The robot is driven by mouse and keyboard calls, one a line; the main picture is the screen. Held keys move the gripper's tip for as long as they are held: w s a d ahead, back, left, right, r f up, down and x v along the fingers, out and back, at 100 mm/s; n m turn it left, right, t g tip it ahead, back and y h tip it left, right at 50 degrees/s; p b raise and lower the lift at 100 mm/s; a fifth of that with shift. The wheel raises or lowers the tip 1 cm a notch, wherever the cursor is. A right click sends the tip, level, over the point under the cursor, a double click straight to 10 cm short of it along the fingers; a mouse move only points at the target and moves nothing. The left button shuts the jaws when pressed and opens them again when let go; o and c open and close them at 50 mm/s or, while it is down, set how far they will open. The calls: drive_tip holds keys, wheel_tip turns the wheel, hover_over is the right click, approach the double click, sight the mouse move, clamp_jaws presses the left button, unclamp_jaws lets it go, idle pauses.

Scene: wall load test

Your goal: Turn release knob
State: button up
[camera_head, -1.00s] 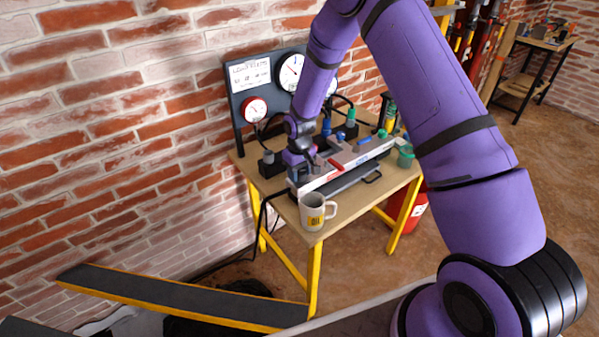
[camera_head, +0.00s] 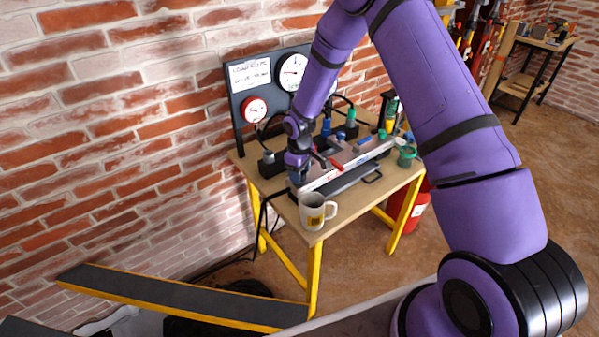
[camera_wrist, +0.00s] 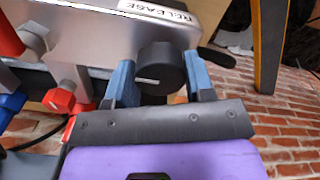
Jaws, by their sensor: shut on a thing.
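The release knob (camera_wrist: 160,68) is a round black knob with a pale pointer line, on the front of a silver panel (camera_wrist: 100,25) beside a label reading RELEASE (camera_wrist: 158,10), in the wrist view. My gripper (camera_wrist: 162,85) has its blue fingers on either side of the knob and is shut on it. In the head view my gripper (camera_head: 297,172) is at the left end of the grey bench unit (camera_head: 345,165) on the table. The knob is hidden there behind my gripper.
A white mug (camera_head: 313,212) stands at the table's front-left corner. A gauge board (camera_head: 245,105) stands behind the unit. A red lever (camera_head: 336,165), red fitting (camera_wrist: 58,100) and green cup (camera_head: 405,156) are close by. The brick wall is behind.

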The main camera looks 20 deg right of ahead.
drive_tip(key=o, duration=0.9)
wheel_tip(320, 180, up, 11)
drive_tip(key=shift+f, duration=0.1)
idle(0.4)
drive_tip(key=s+d+r+m+t, duration=0.1)
drive_tip(key=s+r, duration=0.4)
drive_tip(key=r, duration=0.3)
drive_tip(key=s+d+r+m+t, duration=0.15)
drive_tip(key=s+r, duration=0.25)
drive_tip(key=r, duration=0.4)
drive_tip(key=s+d+r+m, duration=0.1)
drive_tip(key=s+d+r, duration=0.1)
drive_tip(key=s+r, duration=0.45)
drive_tip(key=s+r+m+t, duration=0.1)
drive_tip(key=s+r, duration=0.2)
drive_tip(key=s, duration=0.4)
drive_tip(key=s+d+r+m, duration=0.1)
drive_tip(key=s+r+m, duration=0.1)
drive_tip(key=s+r, duration=0.2)
drive_tip(key=s+d+r+m+t, duration=0.1)
drive_tip(key=s+r, duration=0.2)
drive_tip(key=s, duration=0.8)
drive_tip(key=shift+d+r+m+t, duration=0.15)
drive_tip(key=shift+d+m+t, duration=0.05)
drive_tip(key=shift+m+t, duration=0.15)
